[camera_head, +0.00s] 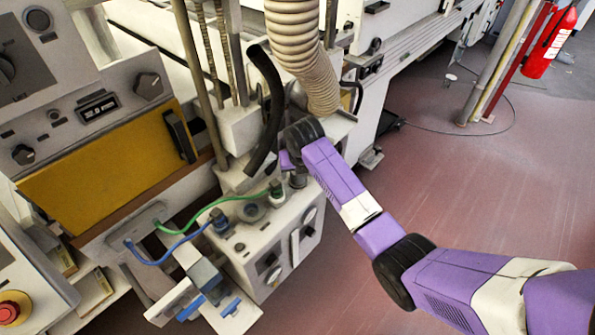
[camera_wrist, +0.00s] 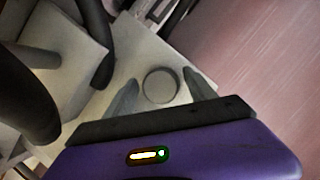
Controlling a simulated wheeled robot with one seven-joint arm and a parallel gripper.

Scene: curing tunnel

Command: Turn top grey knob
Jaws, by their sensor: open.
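A round grey knob (camera_wrist: 160,86) on a pale surface shows in the wrist view, between the two fingers of my gripper (camera_wrist: 161,77). The fingers are open, one on each side of the knob, with a visible gap on both sides. I cannot tell how far the fingertips are above the surface. In the head view my gripper (camera_head: 293,168) is above the back of a pale control box (camera_head: 258,238), partly hidden by my purple arm. I cannot tell for sure which knob in the head view matches the one between my fingers.
A black hose (camera_head: 268,105) and a ribbed beige hose (camera_head: 303,55) hang close to my gripper. Green (camera_head: 215,203) and blue (camera_head: 165,260) tubes run left from the box. A yellow panel (camera_head: 105,165) stands at left. The reddish floor (camera_head: 450,180) at right is mostly clear.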

